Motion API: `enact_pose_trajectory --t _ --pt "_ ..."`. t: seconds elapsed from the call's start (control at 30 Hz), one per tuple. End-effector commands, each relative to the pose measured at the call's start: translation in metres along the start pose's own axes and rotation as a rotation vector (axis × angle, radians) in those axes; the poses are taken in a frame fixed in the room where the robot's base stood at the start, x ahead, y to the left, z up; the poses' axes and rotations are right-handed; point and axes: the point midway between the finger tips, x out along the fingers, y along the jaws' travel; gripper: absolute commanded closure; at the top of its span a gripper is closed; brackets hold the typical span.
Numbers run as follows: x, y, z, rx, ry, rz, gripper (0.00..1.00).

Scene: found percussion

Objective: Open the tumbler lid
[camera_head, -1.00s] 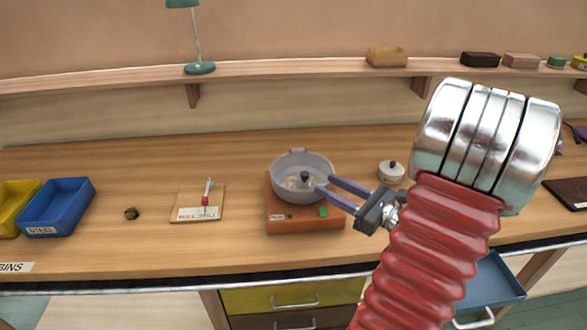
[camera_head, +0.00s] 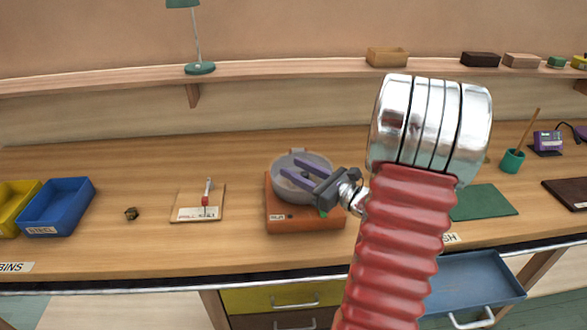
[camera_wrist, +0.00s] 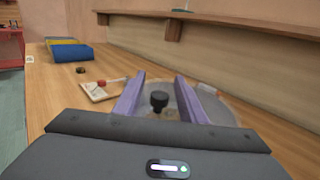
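The tumbler is an orange base (camera_head: 290,222) with a round grey bowl (camera_head: 283,192) on top. In the wrist view its see-through lid (camera_wrist: 218,108) lies over the bowl, with a black knob (camera_wrist: 159,101) standing up from it. My gripper (camera_head: 287,166) reaches over the bowl from the right. Its two purple fingers are open, one on each side of the knob in the wrist view (camera_wrist: 155,82). Gaps show between knob and fingers. In the head view the fingers hide the knob, and my gripper covers part of the bowl's right side.
A small card board with a red-handled tool (camera_head: 198,205) and a small brown lump (camera_head: 131,213) lie left of the tumbler. Blue (camera_head: 57,205) and yellow (camera_head: 14,203) bins stand farther left. A green mat (camera_head: 485,203) and an open blue drawer (camera_head: 465,280) are at right.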

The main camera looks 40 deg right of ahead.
Motion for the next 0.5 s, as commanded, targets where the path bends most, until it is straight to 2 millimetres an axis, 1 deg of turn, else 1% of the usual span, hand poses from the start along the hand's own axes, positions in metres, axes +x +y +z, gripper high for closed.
enact_pose_trajectory --t 0.1,0.2,0.47,0.5 --pt "0.0095 0.0006 -0.0001 0.0 0.0 0.001 0.63" --pt "0.0127 0.0003 0.0001 0.0 0.0 0.0 0.63" --pt "0.0133 0.0002 0.0001 0.0 0.0 0.0 0.63" --pt "0.0132 0.0002 0.0001 0.0 0.0 0.0 0.64"
